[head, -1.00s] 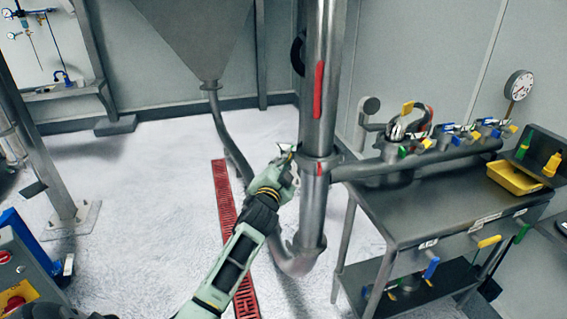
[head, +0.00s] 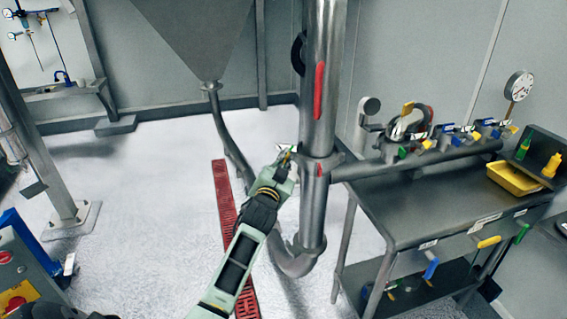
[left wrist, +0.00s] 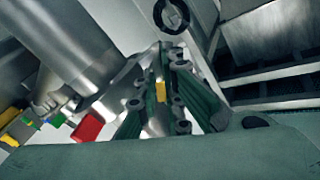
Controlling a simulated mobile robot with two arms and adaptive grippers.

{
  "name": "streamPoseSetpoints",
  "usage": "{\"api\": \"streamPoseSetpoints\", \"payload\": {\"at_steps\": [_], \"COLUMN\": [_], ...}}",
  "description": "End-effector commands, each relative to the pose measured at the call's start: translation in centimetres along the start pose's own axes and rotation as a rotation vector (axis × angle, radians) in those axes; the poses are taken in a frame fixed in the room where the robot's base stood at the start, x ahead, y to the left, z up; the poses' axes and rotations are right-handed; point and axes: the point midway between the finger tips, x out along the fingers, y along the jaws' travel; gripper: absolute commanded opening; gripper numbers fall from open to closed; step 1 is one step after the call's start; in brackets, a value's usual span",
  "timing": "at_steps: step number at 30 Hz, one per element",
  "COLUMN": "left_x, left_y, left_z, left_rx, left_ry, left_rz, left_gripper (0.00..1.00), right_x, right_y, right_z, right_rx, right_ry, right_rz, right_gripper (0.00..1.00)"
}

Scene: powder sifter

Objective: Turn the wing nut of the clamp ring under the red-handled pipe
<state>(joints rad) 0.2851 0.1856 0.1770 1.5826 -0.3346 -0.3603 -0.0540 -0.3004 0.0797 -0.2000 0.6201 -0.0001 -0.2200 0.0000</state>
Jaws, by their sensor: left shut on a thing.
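The red-handled pipe (head: 326,50) stands upright in the middle of the head view, with a long red handle (head: 319,90) on its front. A metal clamp ring (head: 318,160) goes around it lower down, with a small red mark just below. My left gripper (head: 286,156) is at the left side of this ring. In the left wrist view, its fingers (left wrist: 161,92) close around a small part with a yellow face (left wrist: 160,91), seemingly the wing nut, mostly hidden between them. The pipe (left wrist: 65,45) fills the upper left there. My right gripper is out of view.
A side pipe (head: 395,160) with several coloured valves runs right from the clamp over a metal table (head: 420,208). A yellow tray (head: 512,178) sits at its right end. A hopper (head: 195,35) and its hose are behind left. A red floor grate (head: 222,195) lies below.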

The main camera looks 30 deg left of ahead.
Motion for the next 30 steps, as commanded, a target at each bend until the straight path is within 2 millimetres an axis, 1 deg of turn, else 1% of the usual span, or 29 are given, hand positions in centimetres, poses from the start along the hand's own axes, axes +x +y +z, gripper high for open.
{"api": "streamPoseSetpoints", "payload": {"at_steps": [3,30], "left_x": [0.0,0.0], "left_y": [0.0,-0.6], "left_z": [-0.1,0.2], "left_rx": [-0.118,-0.957], "left_ry": [-0.002,-0.002], "left_rz": [0.001,0.0], "left_gripper": [0.0,0.0], "right_x": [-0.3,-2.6], "right_y": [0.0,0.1], "right_z": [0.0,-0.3], "right_rx": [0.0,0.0], "right_ry": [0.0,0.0], "right_rz": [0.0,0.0], "right_gripper": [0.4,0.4]}}
